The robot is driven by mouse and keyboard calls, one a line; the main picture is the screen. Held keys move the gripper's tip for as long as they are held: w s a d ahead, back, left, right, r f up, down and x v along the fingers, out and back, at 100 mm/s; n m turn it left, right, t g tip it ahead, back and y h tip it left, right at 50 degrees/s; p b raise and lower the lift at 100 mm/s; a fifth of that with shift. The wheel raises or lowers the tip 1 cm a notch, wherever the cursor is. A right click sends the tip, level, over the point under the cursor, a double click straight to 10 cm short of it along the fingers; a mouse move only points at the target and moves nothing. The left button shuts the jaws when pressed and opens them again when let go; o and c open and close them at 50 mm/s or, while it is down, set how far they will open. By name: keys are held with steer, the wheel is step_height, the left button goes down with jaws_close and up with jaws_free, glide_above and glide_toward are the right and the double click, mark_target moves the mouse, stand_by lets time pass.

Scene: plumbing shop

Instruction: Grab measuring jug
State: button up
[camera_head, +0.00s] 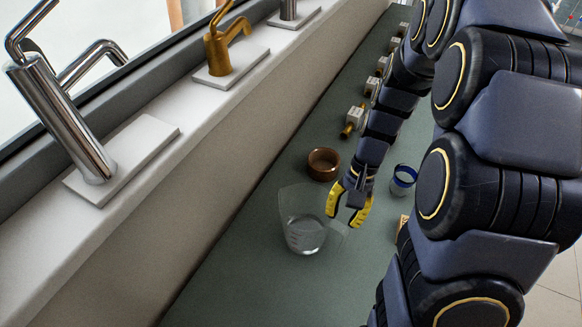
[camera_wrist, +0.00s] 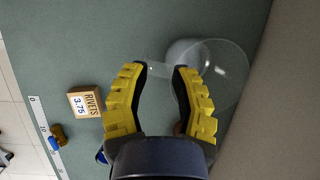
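The measuring jug (camera_head: 303,230) is a clear, see-through vessel standing upright on the green counter in the head view. It also shows in the wrist view (camera_wrist: 222,72), beyond and to the right of my fingertips. My gripper (camera_head: 344,218) has yellow fingers with dark pads. Its fingers are apart in the wrist view (camera_wrist: 161,70). The jug's clear handle side reaches toward the gap between the fingertips. I cannot tell whether the handle lies between the fingers or just beyond them. No grip on the jug shows.
A brown bowl (camera_head: 323,164) and a blue-and-white cup (camera_head: 403,180) stand close by on the counter (camera_head: 240,270). A rivets box (camera_wrist: 86,102) and a ruler (camera_wrist: 43,130) lie left in the wrist view. Brass fittings (camera_head: 353,121) line the back. A sill with taps (camera_head: 219,55) runs along the left.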

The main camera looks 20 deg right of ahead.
mark_target(343, 244)
steer(key=f+m, duration=0.1)
steer(key=f, duration=0.3)
steer(key=d+f, duration=0.1)
steer(key=f, duration=0.3)
steer(key=f+m, duration=0.1)
steer(key=f, duration=0.3)
steer(key=shift+s+d+f+m+y, duration=0.2)
steer(key=shift+s+f+m+y, duration=0.1)
steer(key=shift+f+y, duration=0.1)
jaws_close()
steer(key=shift+w, duration=0.1)
